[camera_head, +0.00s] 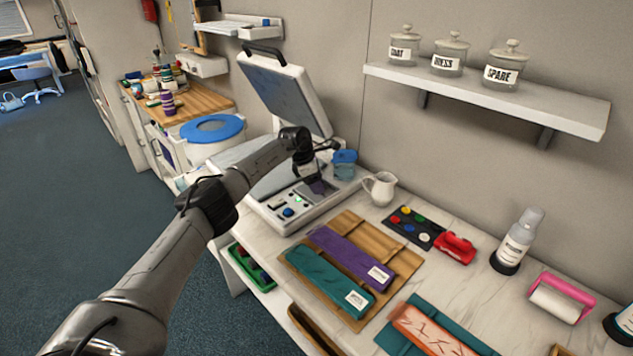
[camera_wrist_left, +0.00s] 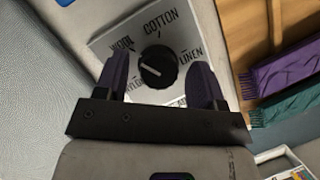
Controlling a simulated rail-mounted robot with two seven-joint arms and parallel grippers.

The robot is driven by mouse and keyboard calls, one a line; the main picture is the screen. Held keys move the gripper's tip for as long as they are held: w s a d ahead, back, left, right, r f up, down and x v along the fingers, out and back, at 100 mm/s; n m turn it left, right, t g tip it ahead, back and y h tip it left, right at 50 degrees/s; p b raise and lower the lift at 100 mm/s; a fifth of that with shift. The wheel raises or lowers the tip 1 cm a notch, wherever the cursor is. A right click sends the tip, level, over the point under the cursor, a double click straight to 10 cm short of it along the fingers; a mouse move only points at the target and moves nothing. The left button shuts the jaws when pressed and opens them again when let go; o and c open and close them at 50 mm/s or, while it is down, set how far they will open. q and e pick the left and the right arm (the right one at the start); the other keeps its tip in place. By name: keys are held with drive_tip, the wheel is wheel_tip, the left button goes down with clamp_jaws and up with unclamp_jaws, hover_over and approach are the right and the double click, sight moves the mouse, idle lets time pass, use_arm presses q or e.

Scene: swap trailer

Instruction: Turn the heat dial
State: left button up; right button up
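The heat dial (camera_wrist_left: 158,67) is a round black knob with a pale pointer mark on a grey plate (camera_wrist_left: 112,42). The pointer lies slanted, roughly toward the WOOL side. My left gripper (camera_wrist_left: 161,62) is open, with one purple finger on each side of the dial; I cannot tell whether they touch it. In the head view my left gripper (camera_head: 317,186) is over the control panel of the white press (camera_head: 273,221) and hides the dial. My right gripper is not in view.
The press lid (camera_head: 285,93) stands raised behind. A blue-lidded cup (camera_head: 344,163) and white jug (camera_head: 381,188) stand close right of the gripper. Purple (camera_head: 350,255) and teal (camera_head: 328,282) folded cloths lie on a wooden board in front. A shelf (camera_head: 485,98) holds labelled jars.

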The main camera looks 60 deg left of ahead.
use_arm(q)
drive_tip(key=shift+r, duration=0.2)
drive_tip(key=b+v, duration=0.1)
drive_tip(key=v, duration=1.2)
drive_tip(key=shift+s+a+r, duration=0.1)
drive_tip(key=shift+s+r, duration=0.05)
drive_tip(key=shift+r, duration=0.05)
